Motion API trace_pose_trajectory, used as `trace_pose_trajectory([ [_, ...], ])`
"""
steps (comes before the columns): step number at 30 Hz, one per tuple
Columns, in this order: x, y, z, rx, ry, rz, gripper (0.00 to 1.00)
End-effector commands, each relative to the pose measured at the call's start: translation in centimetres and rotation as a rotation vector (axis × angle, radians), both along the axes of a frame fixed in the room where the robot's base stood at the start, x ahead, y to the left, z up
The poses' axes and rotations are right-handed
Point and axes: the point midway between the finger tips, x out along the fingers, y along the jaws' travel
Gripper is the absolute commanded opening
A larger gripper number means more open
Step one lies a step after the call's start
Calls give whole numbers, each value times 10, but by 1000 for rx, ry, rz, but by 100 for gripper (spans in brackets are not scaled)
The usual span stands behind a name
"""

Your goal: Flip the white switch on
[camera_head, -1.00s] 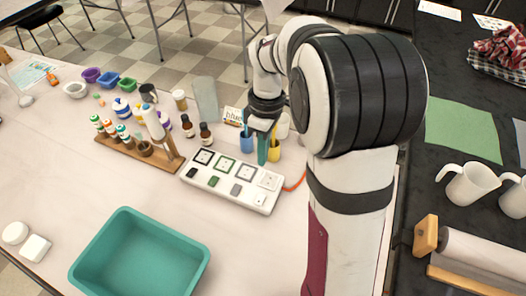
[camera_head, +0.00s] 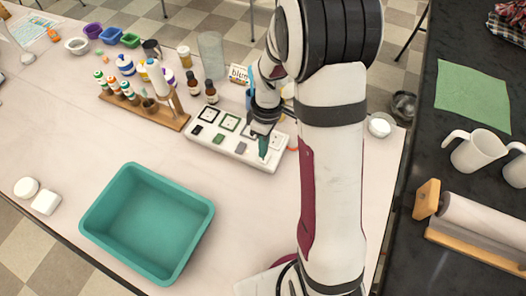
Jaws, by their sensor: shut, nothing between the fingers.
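A white switch panel (camera_head: 206,143) lies on the table, with several sockets along its back and a row of coloured rocker switches along its front. A black switch (camera_head: 197,130), a green switch (camera_head: 219,139) and a grey switch (camera_head: 240,148) show from left to right. My gripper (camera_head: 263,154) is shut and empty, pointing down over the right end of the panel. Its teal fingertips cover the place of the white switch, so I cannot tell whether they touch it or which way it is tipped.
Behind the panel stand two brown bottles (camera_head: 211,92) and a glass cylinder (camera_head: 211,55). A wooden rack (camera_head: 170,121) with small bottles is at left. A teal bin (camera_head: 95,212) sits in front. The table between bin and panel is clear.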

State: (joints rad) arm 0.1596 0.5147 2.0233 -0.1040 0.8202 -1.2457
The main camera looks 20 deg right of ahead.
Motion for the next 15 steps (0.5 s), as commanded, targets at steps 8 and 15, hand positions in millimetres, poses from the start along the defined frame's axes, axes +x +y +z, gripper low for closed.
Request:
trace_pose_trajectory([
  [8, -2, 2, -25, 0, 0, 2, 0],
  [15, -2, 2, -26, -1, -1, 2, 0],
])
